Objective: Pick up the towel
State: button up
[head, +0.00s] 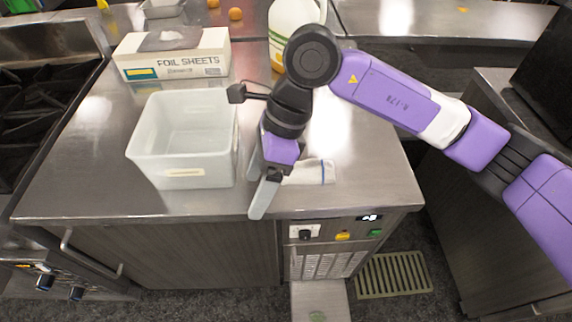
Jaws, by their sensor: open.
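A white towel (313,172) with a blue stripe lies on the steel counter near its front edge, right of the white bin. My gripper (259,194) points down just left of the towel, near the counter's front edge, and partly covers the towel's left end. Its grey fingers are apart and nothing shows between them. I cannot tell whether a finger touches the towel.
A white bin (180,181) stands close left of my gripper. A foil sheets box (172,66) and a white jug (290,22) stand behind. The counter (375,185) is clear to the towel's right. A stove (40,110) is at far left.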

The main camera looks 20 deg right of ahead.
aim_at(309, 165)
jog(key=w+d+h, duration=0.1)
jog(key=d, duration=0.3)
jog(key=w+d+t+h, duration=0.1)
jog(key=w+d+h, duration=0.1)
jog(key=d, duration=0.3)
jog(key=w+d+h, duration=0.1)
jog(key=d, duration=0.3)
jog(key=shift+w+d+r+m+h, duration=0.15)
jog(key=shift+w+d+m+h, duration=0.15)
jog(key=shift+m+h, duration=0.1)
jog(key=shift+d+f, duration=0.2)
jog(key=shift+d, duration=0.1)
jog(key=shift+f+p, duration=0.4)
jog(key=shift+f, duration=0.45)
jog(key=f, duration=0.1)
jog(key=f+p, duration=0.1)
jog(key=f, duration=0.1)
jog(key=w+a+f, duration=0.1)
jog(key=f, duration=0.1)
jog(key=shift+w+f, duration=0.1)
jog(key=shift+f, duration=0.15)
jog(key=shift+d, duration=0.1)
jog(key=shift+c, duration=0.2)
jog(key=c, duration=1.4)
